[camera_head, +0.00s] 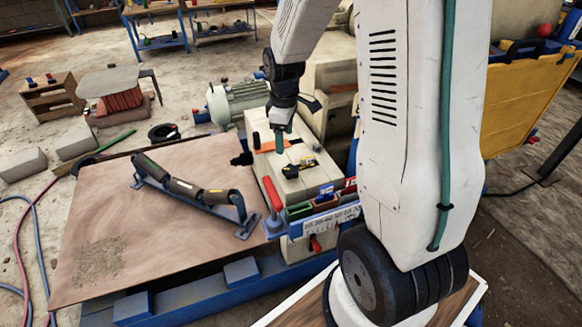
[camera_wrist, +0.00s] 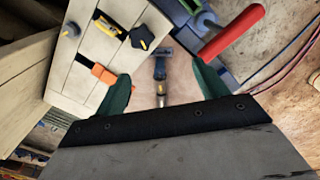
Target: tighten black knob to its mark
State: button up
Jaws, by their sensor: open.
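What appears to be the same black knob (camera_head: 291,174) is on the casing top in the head view. I cannot make out its mark. My gripper (camera_wrist: 163,88) is open and empty, its green fingers apart. In the head view my gripper (camera_head: 280,147) hangs over the casing, behind the knob and apart from it.
A yellow-and-black part (camera_head: 308,162) lies beside the knob. An orange piece (camera_wrist: 103,74) is near my left finger in the wrist view. A red-handled lever (camera_head: 272,194) stands at the casing's front left. A roller bracket (camera_head: 190,188) lies on the brown sheet (camera_head: 110,215).

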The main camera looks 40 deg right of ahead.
jog(key=n, duration=0.2)
send_over(291, 170)
notch_tip(291, 170, down, 8)
jog(key=shift+f, duration=0.2)
notch_tip(291, 170, down, 8)
jog(key=shift+r, duration=0.1)
jog(key=c, duration=1)
